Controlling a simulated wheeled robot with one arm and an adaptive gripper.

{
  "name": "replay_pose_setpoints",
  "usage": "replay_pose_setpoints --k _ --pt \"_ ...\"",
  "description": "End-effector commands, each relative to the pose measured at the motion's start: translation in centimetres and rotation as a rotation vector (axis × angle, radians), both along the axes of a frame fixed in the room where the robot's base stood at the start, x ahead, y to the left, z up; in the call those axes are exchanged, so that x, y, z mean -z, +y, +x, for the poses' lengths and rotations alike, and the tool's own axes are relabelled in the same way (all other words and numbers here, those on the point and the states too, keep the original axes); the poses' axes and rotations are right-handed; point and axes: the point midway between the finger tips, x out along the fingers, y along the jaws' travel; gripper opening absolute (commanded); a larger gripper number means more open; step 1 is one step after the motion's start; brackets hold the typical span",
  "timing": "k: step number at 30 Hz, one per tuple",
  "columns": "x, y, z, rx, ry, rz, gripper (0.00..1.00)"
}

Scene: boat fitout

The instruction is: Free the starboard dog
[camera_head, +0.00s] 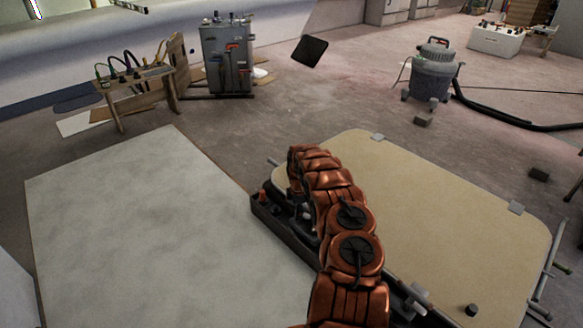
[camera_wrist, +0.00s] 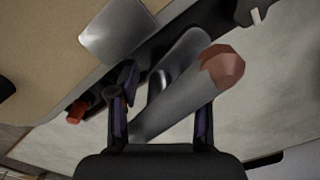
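A grey metal handle with a reddish-brown end (camera_wrist: 190,95), which looks like a dog lever, slants across the wrist view. Its lower end lies between the two fingers of my gripper (camera_wrist: 160,120). The fingers stand wide apart, and I see no grip on the handle. A flat grey metal plate (camera_wrist: 117,30) lies beyond, on the edge of the beige hatch panel (camera_wrist: 40,50). A smaller red-tipped part (camera_wrist: 76,111) sits left of the fingers. In the head view my copper-coloured arm hides the gripper and most of the dark frame; the beige hatch panel (camera_head: 440,215) lies right of it.
A pale flat panel (camera_head: 150,220) lies left of the dark frame (camera_head: 285,235). A wooden bench (camera_head: 140,85), a grey cabinet (camera_head: 228,58) and a shop vacuum (camera_head: 432,70) stand farther back. The floor between them is mostly clear.

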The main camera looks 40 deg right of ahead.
Motion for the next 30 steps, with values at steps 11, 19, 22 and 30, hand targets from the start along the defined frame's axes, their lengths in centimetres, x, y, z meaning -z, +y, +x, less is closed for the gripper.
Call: replay_pose_setpoints --k 11,19,22,30 --pt "0.3 -0.2 0.1 -0.224 -0.004 -0.002 0.46" --pt "-4.1 -0.1 0.0 -0.233 0.0 -0.003 0.46" --pt "-5.6 -0.1 0.0 -0.232 0.002 -0.002 0.46" --pt "-10.0 0.4 -0.1 -0.214 0.016 -0.011 0.46"
